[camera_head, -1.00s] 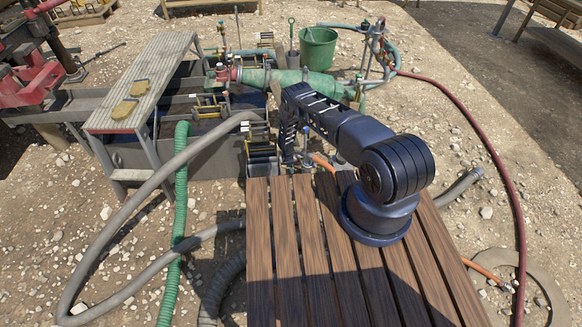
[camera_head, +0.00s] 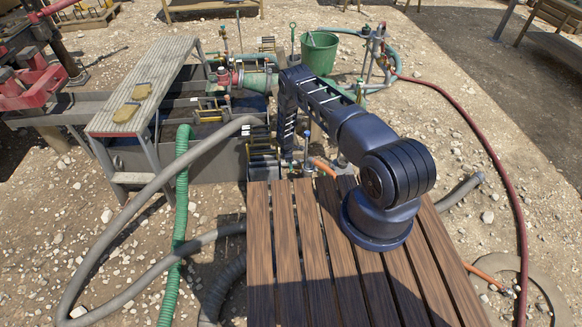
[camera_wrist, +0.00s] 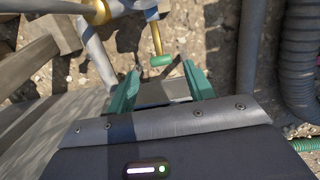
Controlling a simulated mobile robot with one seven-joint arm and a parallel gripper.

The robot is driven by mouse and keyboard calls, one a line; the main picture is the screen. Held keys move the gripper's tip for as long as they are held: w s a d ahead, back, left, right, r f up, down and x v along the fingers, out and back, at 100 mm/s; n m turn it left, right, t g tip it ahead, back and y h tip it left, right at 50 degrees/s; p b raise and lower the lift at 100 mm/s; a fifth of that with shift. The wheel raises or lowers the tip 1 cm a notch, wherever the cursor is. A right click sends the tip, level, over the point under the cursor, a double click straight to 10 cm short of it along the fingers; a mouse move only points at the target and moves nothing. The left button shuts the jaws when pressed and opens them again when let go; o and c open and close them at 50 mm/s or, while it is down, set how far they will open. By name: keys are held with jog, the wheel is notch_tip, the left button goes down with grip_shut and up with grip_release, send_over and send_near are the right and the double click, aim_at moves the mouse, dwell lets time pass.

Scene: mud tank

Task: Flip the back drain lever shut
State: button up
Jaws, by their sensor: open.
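In the wrist view my gripper (camera_wrist: 160,71) is open, with its two teal fingers apart. A small lever with a green grip (camera_wrist: 162,60) on a thin brass-coloured stem shows just past the fingertips, in line with the gap between them. The fingers do not visibly touch it. I cannot tell for sure which drain this lever belongs to. In the head view my arm hides the gripper and this lever.
A grey pipe (camera_wrist: 95,55) with a brass collar stands left of the lever. A black ribbed hose (camera_wrist: 300,60) runs at the right.

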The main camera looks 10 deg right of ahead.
jog(key=shift+a+r, duration=0.15)
jog(key=shift+r, duration=1.3)
jog(key=shift+c, duration=0.4)
jog(key=c, duration=0.4)
jog(key=shift+w+d+r, duration=0.1)
jog(key=shift+w+d, duration=0.15)
jog(key=c, duration=0.4)
jog(key=w+n, duration=0.1)
jog(key=w+d+r+n+t, duration=0.1)
jog(key=w+d+n+t, duration=0.1)
jog(key=shift+w+d+r+n, duration=0.2)
jog(key=shift+w+d+n, duration=0.05)
jog(key=shift+w+n, duration=0.1)
grip_shut()
jog(key=s+d+r+n+g+y, duration=0.2)
jog(key=s+r+n+y, duration=0.25)
jog(key=n, duration=0.95)
jog(key=x, duration=1.3)
jog(key=shift+w, duration=0.15)
